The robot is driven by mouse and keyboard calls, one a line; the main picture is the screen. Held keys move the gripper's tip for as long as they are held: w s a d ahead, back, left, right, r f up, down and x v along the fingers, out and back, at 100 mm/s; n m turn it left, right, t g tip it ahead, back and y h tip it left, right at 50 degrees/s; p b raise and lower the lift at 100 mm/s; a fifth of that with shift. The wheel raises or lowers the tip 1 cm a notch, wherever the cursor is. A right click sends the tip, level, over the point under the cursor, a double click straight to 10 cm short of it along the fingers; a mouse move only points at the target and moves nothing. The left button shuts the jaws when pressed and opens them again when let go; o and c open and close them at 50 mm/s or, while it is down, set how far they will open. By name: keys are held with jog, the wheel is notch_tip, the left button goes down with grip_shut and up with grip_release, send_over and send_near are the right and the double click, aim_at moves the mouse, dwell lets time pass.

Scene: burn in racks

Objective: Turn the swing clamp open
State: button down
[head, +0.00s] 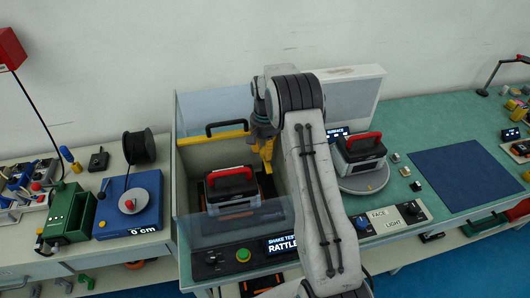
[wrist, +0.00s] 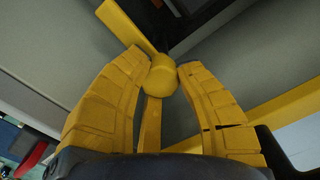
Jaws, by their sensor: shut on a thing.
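The swing clamp is a yellow piece with a round knob (wrist: 162,80) and a flat bar (wrist: 128,26) that runs to the upper left in the wrist view. My gripper (wrist: 160,66) has its two yellow fingers on either side of the knob, shut on it. In the head view my gripper (head: 265,148) reaches down at the right rear of the shake test bay. The clamp is hard to tell from the yellow fingers there, and my arm hides part of that area.
A dark box with a red handle (head: 231,183) sits inside the bay, left of my gripper. A clear panel (head: 225,105) and a yellow rail (head: 212,138) with a black handle stand at the bay. Another red-handled box (head: 360,148) is on a round turntable to the right.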

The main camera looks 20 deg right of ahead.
jog(key=shift+f+n, duration=0.1)
jog(key=shift+n, duration=0.2)
jog(key=c, duration=0.8)
grip_release()
notch_tip(320, 180, up, 12)
jog(key=shift+r, duration=0.1)
dwell(0.5)
